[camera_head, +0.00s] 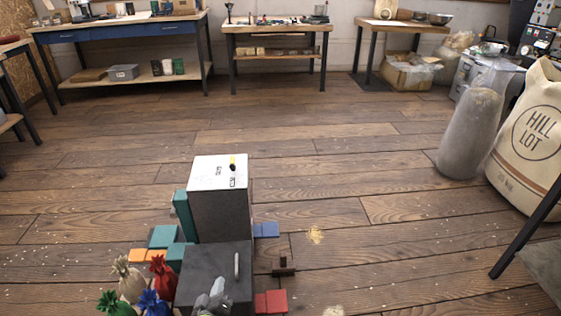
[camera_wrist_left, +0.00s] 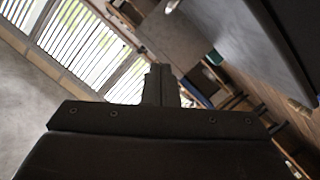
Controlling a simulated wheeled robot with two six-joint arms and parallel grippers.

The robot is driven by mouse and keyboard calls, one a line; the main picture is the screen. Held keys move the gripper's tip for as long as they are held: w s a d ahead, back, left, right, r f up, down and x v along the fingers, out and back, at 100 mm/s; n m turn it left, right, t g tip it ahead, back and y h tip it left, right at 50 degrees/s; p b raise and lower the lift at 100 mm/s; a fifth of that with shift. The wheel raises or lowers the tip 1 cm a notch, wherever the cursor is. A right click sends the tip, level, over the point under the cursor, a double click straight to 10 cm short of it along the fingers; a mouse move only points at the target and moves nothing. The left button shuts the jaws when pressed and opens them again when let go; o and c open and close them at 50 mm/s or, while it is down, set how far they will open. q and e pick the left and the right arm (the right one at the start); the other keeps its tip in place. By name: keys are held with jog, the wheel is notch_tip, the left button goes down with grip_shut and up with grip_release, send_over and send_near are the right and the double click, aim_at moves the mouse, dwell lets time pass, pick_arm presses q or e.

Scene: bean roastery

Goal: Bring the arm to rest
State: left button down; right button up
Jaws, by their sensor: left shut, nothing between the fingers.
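My left gripper (camera_wrist_left: 161,72) shows in the left wrist view, with its two dark fingers together at the middle. It is shut and empty, and nothing touches its fingertips. The wrist view is strongly tilted, with a bright window with blinds (camera_wrist_left: 80,45) behind the gripper. In the head view I cannot clearly make out either gripper or an arm. My right gripper does not show in either view.
In the head view, a white-topped box (camera_head: 218,172), a dark box (camera_head: 215,270) and small coloured sacks (camera_head: 163,275) stand low in front. A burlap sack (camera_head: 530,140) stands at right. Benches (camera_head: 120,28) line the back wall. The middle floor is mostly clear.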

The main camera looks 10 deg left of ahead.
pick_arm(q)
jog(key=s+r+m+g+h, duration=0.2)
jog(key=s+m+g, duration=0.8)
jog(key=s, duration=2.1)
jog(key=s+a+f+n+g+y+p, duration=0.1)
jog(key=s+a+f+g+p, duration=0.2)
jog(key=p, duration=0.4)
jog(key=s+a+f+n+g+p, duration=0.1)
jog(key=s+f+p, duration=0.1)
jog(key=f+p, duration=0.45)
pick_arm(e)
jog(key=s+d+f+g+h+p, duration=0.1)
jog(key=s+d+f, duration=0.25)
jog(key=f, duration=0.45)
pick_arm(q)
jog(key=s+a+p, duration=0.1)
jog(key=s+p, duration=0.6)
jog(key=s, duration=0.2)
jog(key=shift+a+r+g+y+p, duration=0.3)
jog(key=shift+r+g+p, duration=0.1)
jog(key=shift+r, duration=0.05)
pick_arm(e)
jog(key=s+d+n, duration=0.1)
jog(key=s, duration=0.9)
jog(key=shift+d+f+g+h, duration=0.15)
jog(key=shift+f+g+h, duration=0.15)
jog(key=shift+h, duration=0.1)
